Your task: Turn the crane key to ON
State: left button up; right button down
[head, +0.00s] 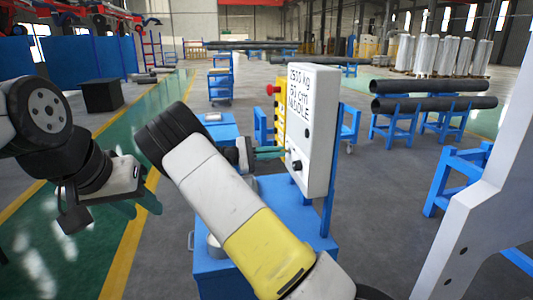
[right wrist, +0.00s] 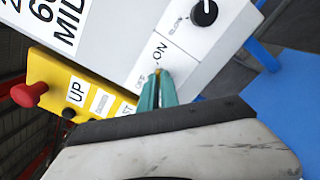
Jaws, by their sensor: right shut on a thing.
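The white control box (head: 313,125) stands upright on a blue post, with its labelled face towards my right arm. In the right wrist view, my right gripper (right wrist: 157,92) has its green fingertips closed on the crane key (right wrist: 157,72), between the OFF and ON labels. Only a small brass-coloured bit of the key shows, so its exact angle is hard to tell. In the head view, the right gripper (head: 270,153) reaches the lower part of the box from the left.
A black knob (right wrist: 204,12) marked SLOW sits beside the key. A yellow panel (right wrist: 85,95) with a red button (right wrist: 28,94) adjoins the box. A blue cabinet (head: 215,275) stands below. Pipes on blue stands (head: 430,105) are behind at right.

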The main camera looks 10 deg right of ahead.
dwell(0.4)
jog(key=c, duration=1.6)
grip_release()
jog(key=shift+a, duration=0.15)
